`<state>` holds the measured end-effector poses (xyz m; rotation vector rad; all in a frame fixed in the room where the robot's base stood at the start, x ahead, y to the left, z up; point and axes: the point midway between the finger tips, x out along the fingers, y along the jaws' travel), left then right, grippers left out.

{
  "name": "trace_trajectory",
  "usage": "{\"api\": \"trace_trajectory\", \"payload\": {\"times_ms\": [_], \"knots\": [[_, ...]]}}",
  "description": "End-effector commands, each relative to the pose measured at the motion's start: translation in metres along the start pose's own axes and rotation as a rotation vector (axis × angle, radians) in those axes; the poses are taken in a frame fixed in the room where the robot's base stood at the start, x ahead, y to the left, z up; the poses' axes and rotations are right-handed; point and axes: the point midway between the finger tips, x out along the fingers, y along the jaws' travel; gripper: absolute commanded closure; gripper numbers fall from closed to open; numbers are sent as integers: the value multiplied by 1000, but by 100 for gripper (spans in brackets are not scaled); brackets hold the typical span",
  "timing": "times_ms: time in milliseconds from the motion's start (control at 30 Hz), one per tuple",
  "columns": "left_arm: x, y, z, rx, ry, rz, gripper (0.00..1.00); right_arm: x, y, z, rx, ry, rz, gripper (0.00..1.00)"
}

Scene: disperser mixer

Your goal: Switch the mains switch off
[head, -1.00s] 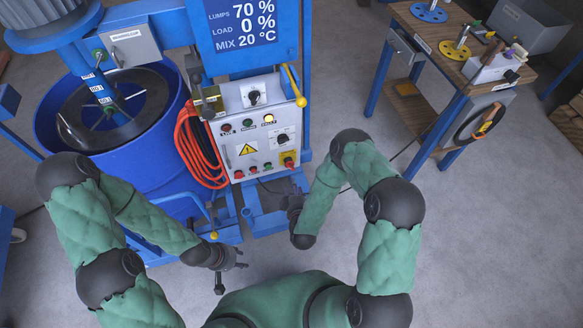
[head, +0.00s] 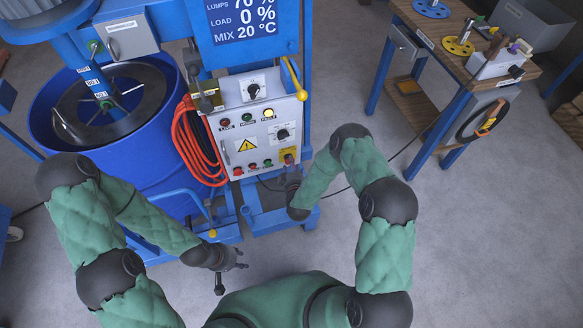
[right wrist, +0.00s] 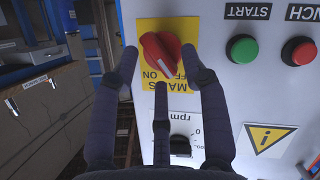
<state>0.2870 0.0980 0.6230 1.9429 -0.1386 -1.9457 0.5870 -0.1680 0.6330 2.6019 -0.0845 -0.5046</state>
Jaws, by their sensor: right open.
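The mains switch is a red rotary knob (right wrist: 162,54) on a yellow plate marked MAINS, ON and OFF. It fills the upper middle of the right wrist view, with its grip slanted. In the head view the yellow plate of the mains switch (head: 289,154) is at the panel's lower right corner. My right gripper (right wrist: 160,58) is open, with one finger on each side of the knob and a third finger below it. I cannot tell whether they touch it. In the head view my right gripper (head: 292,174) is just below the plate. My left gripper (head: 241,259) hangs empty, fingers apart, low before the machine.
The control panel (head: 229,159) carries other buttons, including a green START button (right wrist: 242,48) and a red button (right wrist: 298,51) beside the switch. Orange cable (head: 190,145) hangs left of the panel. A blue vat (head: 150,165) stands left; a workbench (head: 455,55) stands right.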

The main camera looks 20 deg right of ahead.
Motion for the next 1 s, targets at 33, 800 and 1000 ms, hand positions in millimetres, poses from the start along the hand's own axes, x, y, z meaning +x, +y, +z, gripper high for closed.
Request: {"api": "trace_trajectory", "payload": {"times_ms": [33,800,1000], "knots": [[0,0,0,0,0,0,60,1,0,0,0,0,0,55],[6,-2,0,0,0,0,60,1,-4,0,-72,2,27,100],[16,-6,-1,0,0,0,60,2,-6,0,-222,2,91,100]]}}
